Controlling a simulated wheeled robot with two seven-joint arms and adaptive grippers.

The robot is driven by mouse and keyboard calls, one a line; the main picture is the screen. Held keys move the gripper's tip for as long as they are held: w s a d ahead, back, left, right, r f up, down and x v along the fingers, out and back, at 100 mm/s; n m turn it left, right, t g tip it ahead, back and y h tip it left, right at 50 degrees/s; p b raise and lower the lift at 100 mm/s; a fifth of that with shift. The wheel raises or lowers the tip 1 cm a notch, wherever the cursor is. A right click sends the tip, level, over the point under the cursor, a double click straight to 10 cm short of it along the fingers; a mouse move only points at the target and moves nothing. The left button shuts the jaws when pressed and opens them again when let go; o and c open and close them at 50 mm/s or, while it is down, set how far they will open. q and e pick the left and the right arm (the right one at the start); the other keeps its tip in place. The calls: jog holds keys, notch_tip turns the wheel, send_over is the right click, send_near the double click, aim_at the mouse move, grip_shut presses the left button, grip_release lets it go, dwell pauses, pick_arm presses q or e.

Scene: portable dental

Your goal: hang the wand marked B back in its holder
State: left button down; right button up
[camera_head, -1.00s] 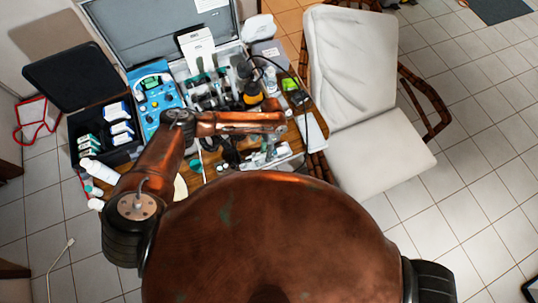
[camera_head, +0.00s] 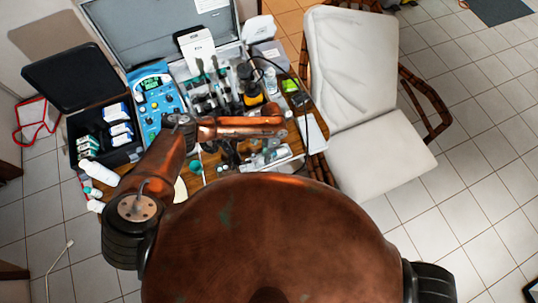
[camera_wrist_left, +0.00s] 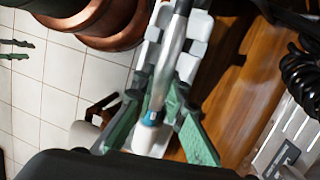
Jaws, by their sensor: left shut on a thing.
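My left gripper (camera_wrist_left: 157,112) has green fingers and is shut on a slim silver wand (camera_wrist_left: 172,55) with a blue band near the fingers. The wand runs up and slightly right in the left wrist view. No letter B can be read on it. A white holder (camera_wrist_left: 195,40) with rounded blocks lies behind and beside the wand; I cannot tell whether they touch. In the head view a pale holder (camera_head: 268,156) shows at the table's front edge, below my left arm. My left gripper is mostly hidden by the arm there. My right gripper is not in view.
An open grey case (camera_head: 160,30) stands at the back of the wooden table, with a blue device (camera_head: 155,92) and several bottles and tools. A black box (camera_head: 75,75) is at left and a white chair (camera_head: 350,90) at right. A black coiled cable (camera_wrist_left: 300,72) shows in the wrist view.

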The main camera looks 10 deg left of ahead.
pick_arm(q)
jog(key=shift+r, duration=0.1)
dwell(0.3)
notch_tip(320, 180, up, 7)
jog(key=p, duration=0.7)
jog(key=shift+r, duration=0.2)
dwell(1.0)
